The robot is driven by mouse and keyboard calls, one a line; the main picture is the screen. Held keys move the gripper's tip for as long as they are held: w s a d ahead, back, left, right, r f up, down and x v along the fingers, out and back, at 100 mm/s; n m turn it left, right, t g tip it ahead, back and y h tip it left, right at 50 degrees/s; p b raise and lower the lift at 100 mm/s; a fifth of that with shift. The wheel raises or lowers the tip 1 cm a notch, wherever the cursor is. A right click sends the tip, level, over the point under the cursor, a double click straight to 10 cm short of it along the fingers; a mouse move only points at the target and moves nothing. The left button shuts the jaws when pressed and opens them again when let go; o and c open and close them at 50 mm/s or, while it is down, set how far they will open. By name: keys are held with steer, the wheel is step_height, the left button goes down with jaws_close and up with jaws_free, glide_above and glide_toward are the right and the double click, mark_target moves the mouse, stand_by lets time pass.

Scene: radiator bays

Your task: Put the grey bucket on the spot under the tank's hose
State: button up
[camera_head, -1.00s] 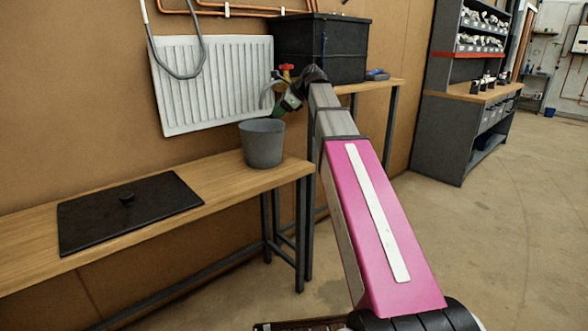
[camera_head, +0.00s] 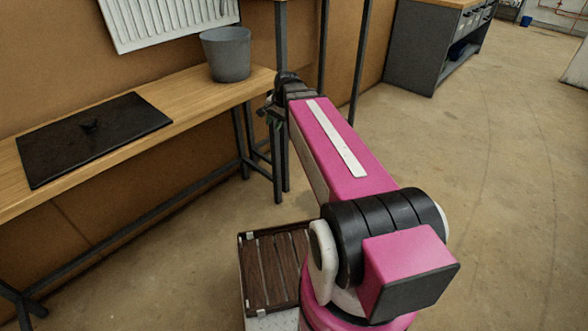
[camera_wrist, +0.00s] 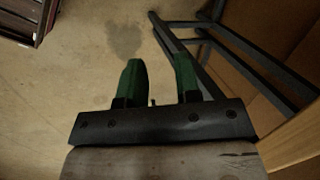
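The grey bucket (camera_head: 227,56) stands upright near the right end of the wooden bench (camera_head: 192,92) in the head view. My gripper (camera_head: 270,112) is low beside the bench's right end, below and to the right of the bucket and apart from it. In the wrist view, its two green fingers (camera_wrist: 158,65) are spread with bare floor between them, so it is open and empty. The wrist view does not show the bucket. The tank and hose are outside both current views. I cannot make out a marked spot under the bucket.
A flat black panel (camera_head: 60,150) with a small dark knob lies on the bench, left of the bucket. A white radiator (camera_head: 165,15) hangs behind. Dark metal legs (camera_wrist: 240,45) stand close to my gripper. A grey workbench (camera_head: 430,50) stands farther right; the floor between is clear.

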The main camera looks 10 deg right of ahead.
steer(key=s+d+f+n+h, duration=0.1)
steer(key=s+d+f+n, duration=0.1)
steer(key=s+f+n, duration=0.2)
steer(key=s+d+f+n+g+h, duration=0.1)
steer(key=s+f+n, duration=0.3)
steer(key=s+f, duration=0.5)
steer(key=shift+d+g+h, duration=0.3)
steer(key=shift+d+h, duration=0.2)
steer(key=shift+d, duration=0.25)
